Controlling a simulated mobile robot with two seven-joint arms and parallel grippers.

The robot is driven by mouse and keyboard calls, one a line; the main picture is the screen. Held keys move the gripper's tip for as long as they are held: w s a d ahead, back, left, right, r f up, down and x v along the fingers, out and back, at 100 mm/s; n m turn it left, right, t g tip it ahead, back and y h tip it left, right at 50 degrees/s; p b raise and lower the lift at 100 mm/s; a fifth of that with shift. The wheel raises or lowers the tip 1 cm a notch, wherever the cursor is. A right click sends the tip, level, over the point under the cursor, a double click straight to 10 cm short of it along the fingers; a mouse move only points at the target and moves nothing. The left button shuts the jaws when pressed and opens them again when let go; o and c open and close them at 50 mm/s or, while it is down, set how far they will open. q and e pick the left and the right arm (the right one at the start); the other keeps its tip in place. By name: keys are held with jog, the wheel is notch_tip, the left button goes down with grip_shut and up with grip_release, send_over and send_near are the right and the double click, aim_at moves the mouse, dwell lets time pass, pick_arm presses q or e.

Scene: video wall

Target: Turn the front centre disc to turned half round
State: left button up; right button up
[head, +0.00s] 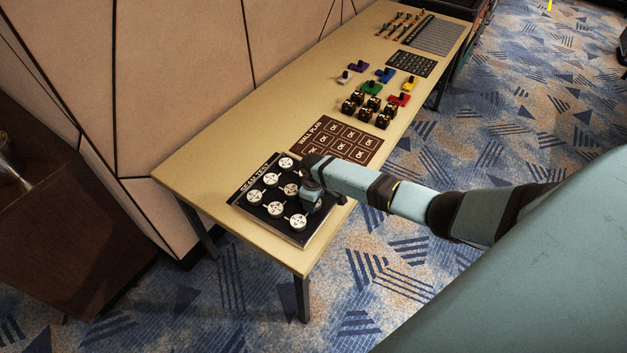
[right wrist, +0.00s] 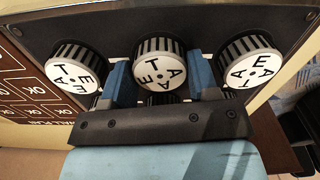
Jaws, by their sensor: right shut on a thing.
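The black panel marked "SEAM TEST" (head: 243,192) lies on the near end of the table and carries rows of white-topped round discs. In the right wrist view a row of three discs shows, each with a ribbed dark side and black letters on a white top. My right gripper (right wrist: 159,84) is shut on the middle one, the front centre disc (right wrist: 157,66), with a blue finger on each side. A left disc (right wrist: 74,68) and a right disc (right wrist: 250,72) flank it, outside the fingers. In the head view my right gripper (head: 312,194) hides the gripped disc. My left gripper is not in view.
A brown "WALL PLAN" board (head: 337,138) with OK cells lies beyond the panel. Further along the table (head: 200,170) stand black blocks (head: 368,108), coloured pieces (head: 372,88) and a dark grid (head: 410,64). A beige wall (head: 200,60) runs along the table's left side.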

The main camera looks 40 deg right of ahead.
jog(key=shift+m+p, duration=0.85)
jog(key=shift+m, duration=0.65)
jog(key=o, duration=0.9)
jog(key=shift+r, duration=0.1)
notch_tip(320, 180, up, 14)
jog(key=shift+f, duration=0.15)
jog(key=shift+f, duration=0.1)
